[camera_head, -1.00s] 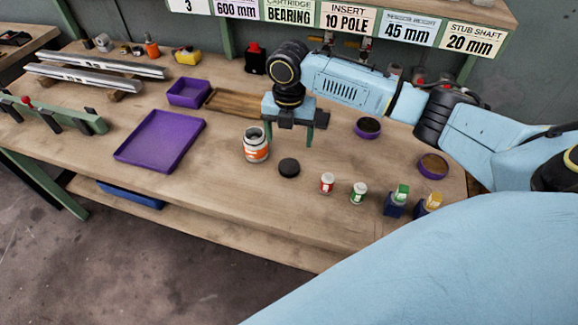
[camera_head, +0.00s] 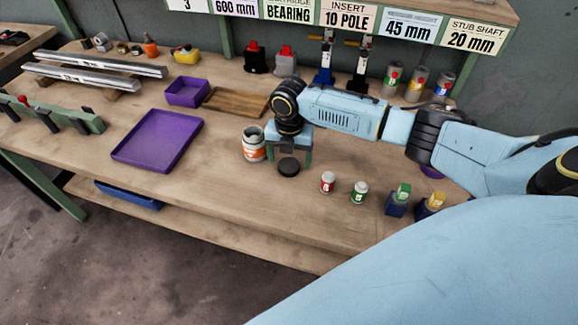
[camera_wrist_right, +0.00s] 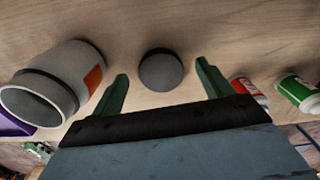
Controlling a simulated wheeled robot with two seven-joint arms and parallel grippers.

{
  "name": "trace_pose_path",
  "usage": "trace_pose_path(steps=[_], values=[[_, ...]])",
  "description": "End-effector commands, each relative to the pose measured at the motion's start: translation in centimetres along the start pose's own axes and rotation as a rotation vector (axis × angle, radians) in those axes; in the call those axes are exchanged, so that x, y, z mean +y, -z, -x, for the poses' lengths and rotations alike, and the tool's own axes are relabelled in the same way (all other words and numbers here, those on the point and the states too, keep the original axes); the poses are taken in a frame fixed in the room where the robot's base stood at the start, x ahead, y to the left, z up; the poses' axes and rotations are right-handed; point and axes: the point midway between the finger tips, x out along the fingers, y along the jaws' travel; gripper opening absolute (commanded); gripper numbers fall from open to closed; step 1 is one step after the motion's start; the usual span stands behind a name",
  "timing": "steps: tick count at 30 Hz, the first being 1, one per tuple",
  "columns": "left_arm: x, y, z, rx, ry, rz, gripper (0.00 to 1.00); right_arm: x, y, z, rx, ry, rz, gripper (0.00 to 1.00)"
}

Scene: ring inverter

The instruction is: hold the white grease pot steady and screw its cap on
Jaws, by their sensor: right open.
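The white grease pot (camera_head: 254,145) with an orange label stands upright and open on the bench in the head view. It also shows at the left of the right wrist view (camera_wrist_right: 84,69), its mouth uncovered. The dark round cap (camera_head: 288,167) lies flat on the bench just right of the pot. In the right wrist view the cap (camera_wrist_right: 160,71) sits between and beyond the two green fingertips. My right gripper (camera_head: 290,160) is open and empty, low above the bench at the cap; it also shows in the wrist view (camera_wrist_right: 163,80). My left gripper is not in view.
A red-labelled jar (camera_head: 327,182) and a green-labelled jar (camera_head: 359,192) stand right of the cap. Two small dark blocks with green and yellow tops stand farther right. A purple tray (camera_head: 158,139) lies left of the pot. The bench in front is clear.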

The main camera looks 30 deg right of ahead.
Motion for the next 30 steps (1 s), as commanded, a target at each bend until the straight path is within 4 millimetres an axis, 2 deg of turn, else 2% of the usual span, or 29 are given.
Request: trace_pose_path(steps=[4, 14, 25, 30], values=[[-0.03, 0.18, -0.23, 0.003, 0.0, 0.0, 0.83, -0.05, 0.03, -1.23, -0.001, 0.001, 0.0, 0.78], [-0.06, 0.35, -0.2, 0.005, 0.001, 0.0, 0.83, -0.04, 0.03, -1.22, -0.001, 0.001, 0.0, 0.78], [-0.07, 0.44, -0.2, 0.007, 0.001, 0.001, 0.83, -0.04, 0.02, -1.2, -0.001, 0.001, 0.0, 0.31], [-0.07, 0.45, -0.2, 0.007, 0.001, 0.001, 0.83, -0.04, 0.02, -1.2, -0.001, 0.001, 0.0, 0.31]])
